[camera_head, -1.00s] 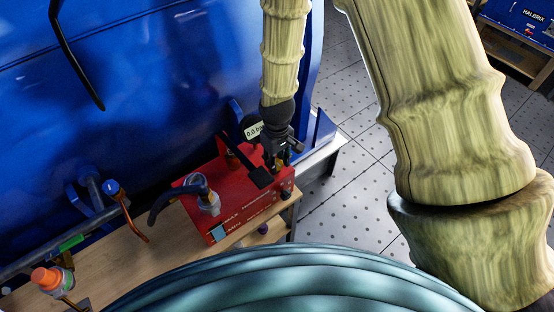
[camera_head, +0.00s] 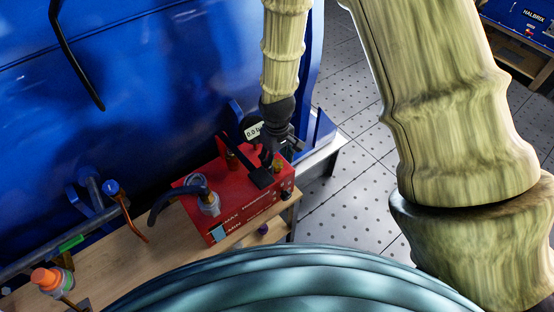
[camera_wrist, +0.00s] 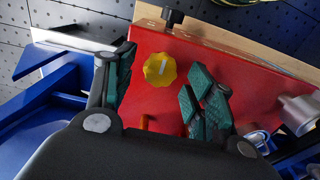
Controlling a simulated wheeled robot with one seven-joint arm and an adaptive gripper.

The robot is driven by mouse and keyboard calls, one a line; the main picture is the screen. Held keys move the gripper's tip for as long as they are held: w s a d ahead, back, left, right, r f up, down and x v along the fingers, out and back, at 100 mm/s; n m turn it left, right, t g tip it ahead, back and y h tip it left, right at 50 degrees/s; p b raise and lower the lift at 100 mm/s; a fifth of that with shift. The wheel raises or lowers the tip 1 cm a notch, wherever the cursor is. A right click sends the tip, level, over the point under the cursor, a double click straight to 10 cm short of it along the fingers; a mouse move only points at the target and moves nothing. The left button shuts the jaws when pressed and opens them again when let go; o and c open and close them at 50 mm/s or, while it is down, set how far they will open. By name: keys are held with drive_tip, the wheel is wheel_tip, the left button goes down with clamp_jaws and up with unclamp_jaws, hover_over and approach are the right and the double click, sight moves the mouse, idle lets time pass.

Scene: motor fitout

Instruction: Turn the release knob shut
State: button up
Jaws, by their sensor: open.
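A yellow lobed knob (camera_wrist: 160,69) with a pale line mark sits on top of the red pump unit (camera_wrist: 155,112) in the wrist view. It appears to be the release knob. In the head view a small brass-yellow knob (camera_head: 277,165) shows beside my gripper (camera_head: 264,167). In the wrist view my gripper (camera_wrist: 160,84) is open, with one green-padded finger left of the yellow knob and the other to its right. The knob lies between them, and I see no finger touching it. The red unit (camera_head: 250,197) also shows in the head view, partly hidden by my gripper.
A gauge display (camera_head: 253,131) stands behind the red unit, partly hidden. A black curved lever (camera_head: 170,200) is at its left. The wooden bench (camera_head: 120,262) carries an orange-topped fitting (camera_head: 45,278). A large blue casing (camera_head: 150,90) rises behind.

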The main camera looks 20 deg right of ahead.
sight(277, 163)
wheel_tip(277, 163, up, 11)
idle(0.6)
idle(0.4)
drive_tip(key=s+d+f+m+b, duration=0.2)
drive_tip(key=s+d+f, duration=0.1)
drive_tip(key=s+f, duration=1)
drive_tip(key=s+d+f+m+b, duration=0.2)
drive_tip(key=s+d+f, duration=0.1)
drive_tip(key=s+f, duration=1.1)
drive_tip(key=shift+s+f, duration=0.25)
drive_tip(key=shift+f, duration=2.75)
